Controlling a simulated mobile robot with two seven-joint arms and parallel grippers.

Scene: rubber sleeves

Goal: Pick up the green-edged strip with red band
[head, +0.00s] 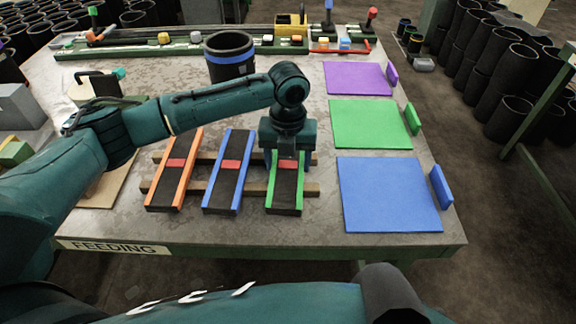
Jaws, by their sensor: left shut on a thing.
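The green-edged strip (285,198) is black with green long edges and a red band (286,169) across it. It lies on two wooden rails, rightmost of three strips. My left gripper (288,160) points down over its far part and is shut on it; the fingers hide that end. I cannot tell whether the strip is lifted off the rails. My right gripper is not in view.
An orange-edged strip (173,182) and a blue-edged strip (228,185) lie to the left on the wooden rails (308,190). Purple (354,78), green (368,124) and blue (388,195) mats lie to the right. A black sleeve with a blue band (229,60) stands behind my arm.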

